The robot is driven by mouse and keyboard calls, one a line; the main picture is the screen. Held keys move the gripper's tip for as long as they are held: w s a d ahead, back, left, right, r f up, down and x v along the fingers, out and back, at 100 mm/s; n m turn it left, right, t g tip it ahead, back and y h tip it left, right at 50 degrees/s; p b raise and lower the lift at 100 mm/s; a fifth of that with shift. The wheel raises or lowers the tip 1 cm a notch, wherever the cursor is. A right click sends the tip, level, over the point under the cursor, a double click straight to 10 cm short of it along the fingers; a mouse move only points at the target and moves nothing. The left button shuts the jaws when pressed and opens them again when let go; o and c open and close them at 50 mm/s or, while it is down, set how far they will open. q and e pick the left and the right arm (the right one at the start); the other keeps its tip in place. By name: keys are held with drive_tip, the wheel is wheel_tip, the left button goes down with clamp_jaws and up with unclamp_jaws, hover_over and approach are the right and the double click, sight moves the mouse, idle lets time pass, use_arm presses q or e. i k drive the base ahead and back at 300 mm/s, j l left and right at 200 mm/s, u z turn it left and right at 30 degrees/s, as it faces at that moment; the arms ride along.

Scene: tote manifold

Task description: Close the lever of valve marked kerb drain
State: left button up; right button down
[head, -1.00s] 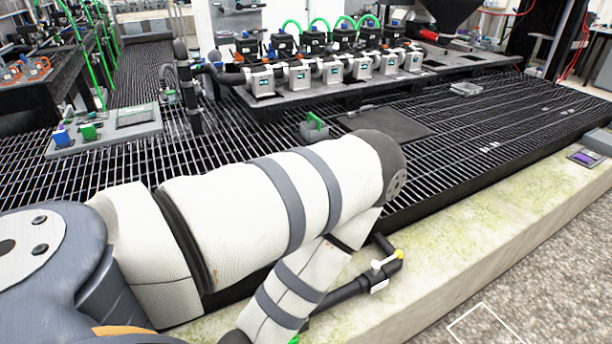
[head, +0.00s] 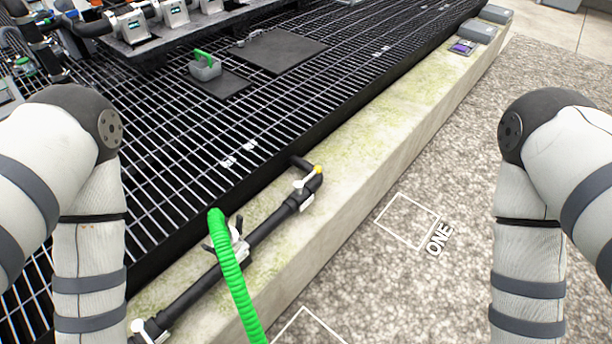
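A black pipe (head: 262,229) lies along the top of the pale kerb (head: 362,166). At its far end is an elbow fitting with a yellow cap (head: 318,169) and a white lever (head: 301,183). A second valve with a black handle and a white tag (head: 240,247) sits midway along the pipe, partly behind a green hose (head: 231,275). A white fitting (head: 140,326) shows at the near left end. No marking reading "kerb drain" is legible. Both my arms show at the sides, but both grippers are out of view.
A black grating floor (head: 180,150) lies left of the kerb, with a green-handled grey block (head: 204,66) and dark plates (head: 275,50) on it. Right of the kerb is open gravel-like floor (head: 440,170) with white outlines and the word "ONE".

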sight(298, 185)
drive_tip(key=i+l+u, duration=0.1)
drive_tip(key=u, duration=0.25)
drive_tip(key=i+l+u, duration=0.15)
drive_tip(key=i+u, duration=0.2)
drive_tip(key=i+l+u, duration=0.1)
drive_tip(key=u, duration=0.2)
drive_tip(key=l, duration=0.1)
